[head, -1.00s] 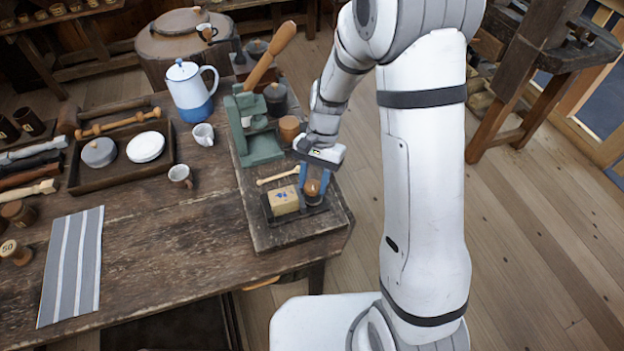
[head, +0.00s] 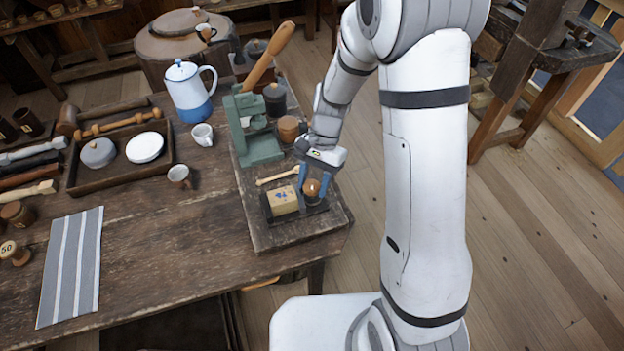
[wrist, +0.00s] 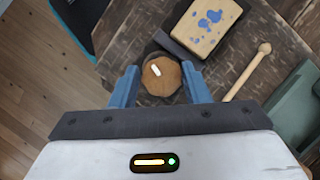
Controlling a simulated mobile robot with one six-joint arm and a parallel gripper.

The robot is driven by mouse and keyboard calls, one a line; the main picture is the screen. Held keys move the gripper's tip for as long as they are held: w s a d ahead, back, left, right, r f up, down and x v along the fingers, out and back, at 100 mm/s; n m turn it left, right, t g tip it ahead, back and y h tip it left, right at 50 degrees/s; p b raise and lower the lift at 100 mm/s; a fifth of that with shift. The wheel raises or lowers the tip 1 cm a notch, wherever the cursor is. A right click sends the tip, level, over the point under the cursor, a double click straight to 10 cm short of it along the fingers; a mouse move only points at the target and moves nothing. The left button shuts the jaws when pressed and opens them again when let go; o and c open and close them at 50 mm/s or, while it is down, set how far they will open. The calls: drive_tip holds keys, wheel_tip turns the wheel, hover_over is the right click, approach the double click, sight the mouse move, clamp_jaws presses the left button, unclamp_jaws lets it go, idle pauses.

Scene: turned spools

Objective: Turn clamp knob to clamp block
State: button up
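The clamp knob (head: 312,187) is a round brown wooden knob with a pale mark on top, at the right end of a dark clamp. It also shows in the wrist view (wrist: 160,80). My gripper (head: 313,183) points down over it, its blue fingers on opposite sides of the knob. The pale wooden block (head: 283,201) with blue blotches lies in the clamp. A dark jaw (wrist: 178,46) stands between knob and block. I cannot tell whether it presses on the block.
The clamp sits on a wooden board (head: 262,236) at the table's right corner. A small wooden stick (head: 277,176) lies behind the block. A green lever press (head: 255,125) and a brown pot (head: 289,127) stand farther back.

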drive_tip(key=o, duration=0.3)
drive_tip(key=shift+o, duration=0.2)
drive_tip(key=shift+w, duration=0.1)
drive_tip(key=v, duration=0.7)
drive_tip(key=shift+r, duration=0.4)
drive_tip(key=s+d+r+n+t+h, duration=0.1)
drive_tip(key=s+d+r+n+t, duration=0.2)
drive_tip(key=s+d+r, duration=0.2)
drive_tip(key=s+d+r+n+t+h, duration=0.1)
drive_tip(key=s+d+r+n+t, duration=0.2)
drive_tip(key=s, duration=0.7)
wheel_tip(320, 180, up, 4)
drive_tip(key=d, duration=0.2)
drive_tip(key=shift+d+f+t, duration=0.15)
drive_tip(key=shift+d+t, duration=0.15)
drive_tip(key=shift+t, duration=0.1)
drive_tip(key=shift+s, duration=0.1)
